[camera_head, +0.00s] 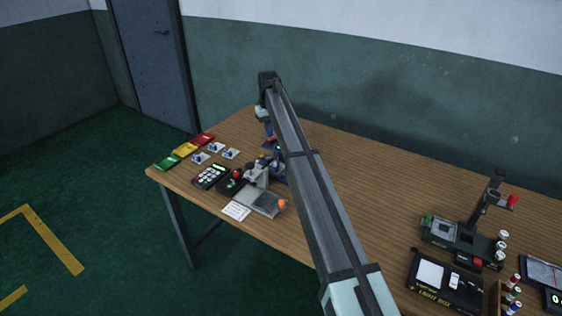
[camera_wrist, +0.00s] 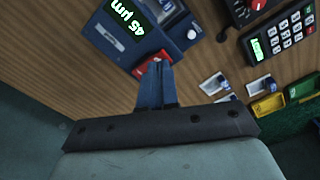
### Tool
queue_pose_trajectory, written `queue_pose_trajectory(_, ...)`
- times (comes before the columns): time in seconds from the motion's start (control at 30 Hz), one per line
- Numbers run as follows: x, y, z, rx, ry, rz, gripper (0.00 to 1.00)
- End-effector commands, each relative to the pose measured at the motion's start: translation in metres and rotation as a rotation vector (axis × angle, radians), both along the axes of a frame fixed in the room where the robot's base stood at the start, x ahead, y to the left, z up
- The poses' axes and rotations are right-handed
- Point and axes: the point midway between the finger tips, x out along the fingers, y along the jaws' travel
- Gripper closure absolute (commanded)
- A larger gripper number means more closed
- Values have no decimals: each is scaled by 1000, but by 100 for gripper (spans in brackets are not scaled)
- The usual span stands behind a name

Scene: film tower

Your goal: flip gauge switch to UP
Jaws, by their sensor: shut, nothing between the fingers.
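The gauge is a blue box with a lit green display reading "45 µm" (camera_wrist: 133,20), upside down in the wrist view. It also shows in the head view (camera_head: 281,173), partly behind my arm. A small red part (camera_wrist: 142,71) lies against the gauge's near edge, partly covered by my fingertips; I cannot tell whether it is the switch, or its position. A pale round part (camera_wrist: 191,34) shows on the gauge's corner. My gripper (camera_wrist: 158,67) is shut and empty, its fingertips over the red part; touching cannot be told. The gripper shows small in the head view (camera_head: 268,136).
A keypad (camera_wrist: 278,33) and a dark box with a red knob (camera_wrist: 255,5) stand beside the gauge. Small cards (camera_head: 215,147) and coloured trays (camera_head: 185,149) lie left. A grey stand device (camera_head: 262,198) is in front. The table's middle right is clear.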

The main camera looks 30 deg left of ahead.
Motion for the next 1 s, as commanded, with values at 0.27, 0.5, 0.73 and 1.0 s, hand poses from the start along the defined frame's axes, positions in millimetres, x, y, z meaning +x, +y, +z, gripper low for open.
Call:
queue_pose_trajectory(0.27,0,0,-3,0,0,0,100)
queue_pose_trajectory(0.5,0,0,-6,0,0,0,100)
queue_pose_trajectory(0.73,0,0,-9,0,0,0,100)
queue_pose_trajectory(1.0,0,0,-12,0,0,0,100)
